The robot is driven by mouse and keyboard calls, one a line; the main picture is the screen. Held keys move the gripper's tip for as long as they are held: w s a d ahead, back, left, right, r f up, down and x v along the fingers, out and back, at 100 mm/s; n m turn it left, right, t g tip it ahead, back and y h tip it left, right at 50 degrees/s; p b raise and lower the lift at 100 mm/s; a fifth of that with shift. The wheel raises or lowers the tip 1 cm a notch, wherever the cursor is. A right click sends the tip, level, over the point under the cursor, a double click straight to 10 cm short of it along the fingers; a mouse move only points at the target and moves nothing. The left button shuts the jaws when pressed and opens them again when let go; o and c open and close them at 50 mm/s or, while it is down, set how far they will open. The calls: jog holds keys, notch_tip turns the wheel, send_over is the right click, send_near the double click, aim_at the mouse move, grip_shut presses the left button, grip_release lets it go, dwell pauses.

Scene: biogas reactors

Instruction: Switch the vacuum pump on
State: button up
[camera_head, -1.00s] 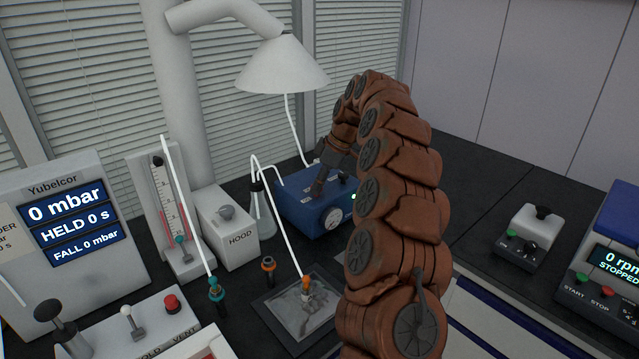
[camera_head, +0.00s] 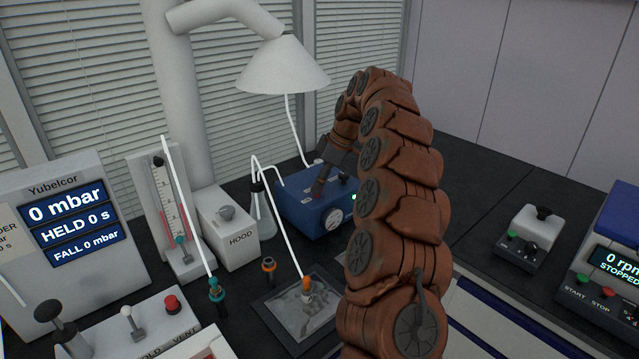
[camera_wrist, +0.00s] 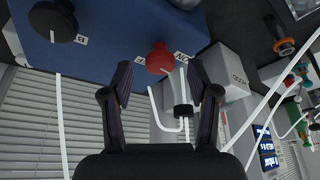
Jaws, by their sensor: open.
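The vacuum pump, a blue box (camera_head: 298,207) with a round gauge (camera_head: 333,218) and a small green light (camera_head: 354,197), stands on the dark bench in the head view. In the wrist view the blue pump (camera_wrist: 130,25) fills the top. A red knob (camera_wrist: 160,58) beside a label that seems to read ON lies between my open fingers (camera_wrist: 162,77). Contact with it cannot be told. A black knob (camera_wrist: 52,21) by a label B is at the left.
A flask (camera_head: 262,215) with white tubing stands left of the pump, near the HOOD box (camera_head: 228,232). A white lamp-shaped hood (camera_head: 284,68) hangs behind. The Yubelcor display (camera_head: 72,220) reads 0 mbar. Bench space right of my arm is clear up to a small control box (camera_head: 527,235).

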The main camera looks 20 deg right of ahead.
jog(key=v, duration=1)
jog(key=shift+d+r, duration=0.15)
jog(key=shift+r, duration=0.1)
jog(key=shift+s, duration=0.15)
jog(key=shift+r, duration=0.1)
dwell(0.4)
jog(key=s+a+f+m+g, duration=0.1)
jog(key=s+a+m+g, duration=0.3)
jog(key=s+a, duration=1.3)
jog(key=s+f+m+h, duration=0.1)
jog(key=s+f+m, duration=0.2)
jog(key=s, duration=1.2)
jog(key=s+d+f+m+h+p, duration=0.1)
jog(key=s+f+m+h, duration=0.1)
jog(key=s+f, duration=0.7)
jog(key=s+m, duration=0.1)
jog(key=s, duration=0.4)
jog(key=shift+s+f+m+h, duration=0.25)
jog(key=shift+s+m+h, duration=0.05)
jog(key=shift+s+m, duration=0.1)
